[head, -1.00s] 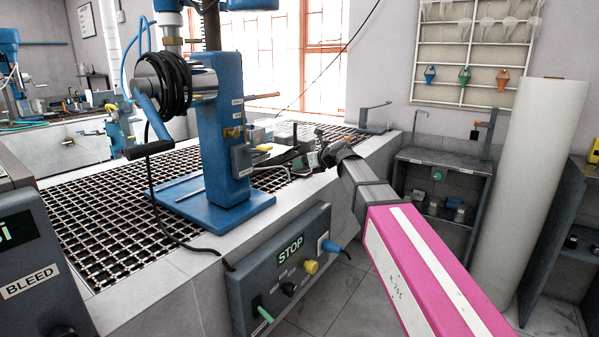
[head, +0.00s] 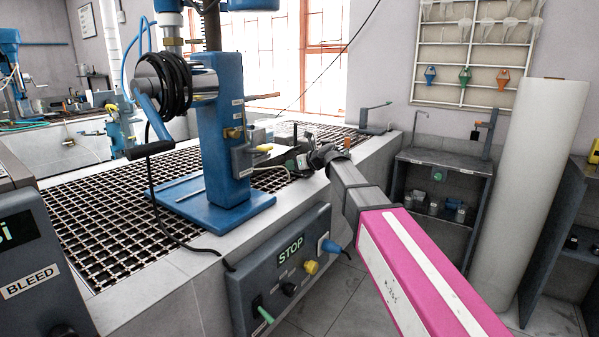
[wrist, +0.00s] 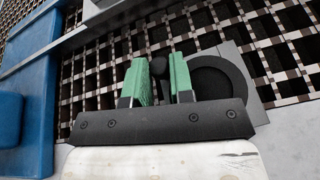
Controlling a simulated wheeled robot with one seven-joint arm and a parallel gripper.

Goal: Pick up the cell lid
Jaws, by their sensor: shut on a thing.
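In the wrist view, my gripper (wrist: 160,62) has two green fingers closed on a dark, round-topped knob (wrist: 158,68), which I take to be the handle of the cell lid. A flat grey plate (wrist: 232,58) with a dark round shape lies just right of the fingers; I cannot tell whether it belongs to the lid. The fingers hide much of what lies beneath the knob. In the head view, my gripper is over the bench's right part, right of the blue machine, and its fingertips are too small to make out.
The blue flotation machine (head: 222,130) stands on the grated bench (head: 110,220) left of my gripper. A shelf unit (head: 440,190) and a tall white roll (head: 540,180) stand to the right.

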